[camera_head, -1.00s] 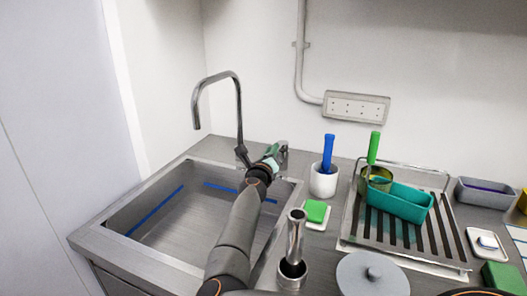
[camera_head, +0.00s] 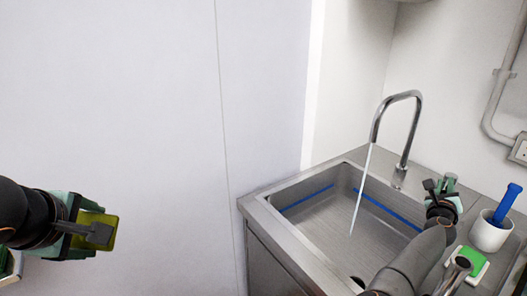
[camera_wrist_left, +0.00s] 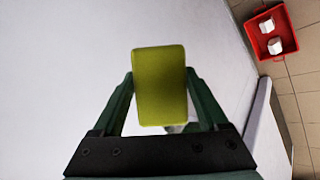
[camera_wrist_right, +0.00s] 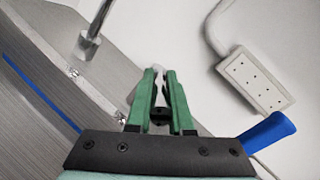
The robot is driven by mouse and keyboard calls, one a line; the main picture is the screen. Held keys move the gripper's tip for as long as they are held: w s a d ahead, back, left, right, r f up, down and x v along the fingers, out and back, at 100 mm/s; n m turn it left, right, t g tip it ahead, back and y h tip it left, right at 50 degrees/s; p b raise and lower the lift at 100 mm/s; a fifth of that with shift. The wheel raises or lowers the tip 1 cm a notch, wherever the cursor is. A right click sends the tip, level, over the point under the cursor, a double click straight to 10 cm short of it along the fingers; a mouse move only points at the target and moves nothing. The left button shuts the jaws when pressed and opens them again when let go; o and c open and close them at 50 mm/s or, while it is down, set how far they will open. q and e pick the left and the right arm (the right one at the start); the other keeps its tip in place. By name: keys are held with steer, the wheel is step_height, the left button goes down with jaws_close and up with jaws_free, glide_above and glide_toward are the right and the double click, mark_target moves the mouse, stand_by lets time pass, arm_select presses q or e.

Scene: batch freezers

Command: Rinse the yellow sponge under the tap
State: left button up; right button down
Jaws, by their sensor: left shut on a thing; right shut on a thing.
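The yellow sponge (camera_head: 82,243) is held by my left gripper (camera_head: 98,232) at the far left of the head view, in front of the pale wall and well away from the tap. In the left wrist view the sponge (camera_wrist_left: 160,85) sits between both fingers. The tap (camera_head: 408,105) arches over the sink (camera_head: 335,215), and a thin stream of water (camera_head: 362,190) falls from its spout into the basin. My right gripper (camera_head: 441,186) is behind the sink's right edge, beside the tap base. In the right wrist view its fingers are closed around a slim pale lever (camera_wrist_right: 158,88).
A white cup (camera_head: 488,236) with a blue-handled tool (camera_head: 508,203) and a green sponge (camera_head: 468,259) on a white dish stand right of my right arm. A red crate (camera_wrist_left: 268,32) lies on the tiled floor. The space between left gripper and sink looks clear.

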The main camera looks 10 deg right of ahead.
steer(key=c, duration=0.8)
jaws_free()
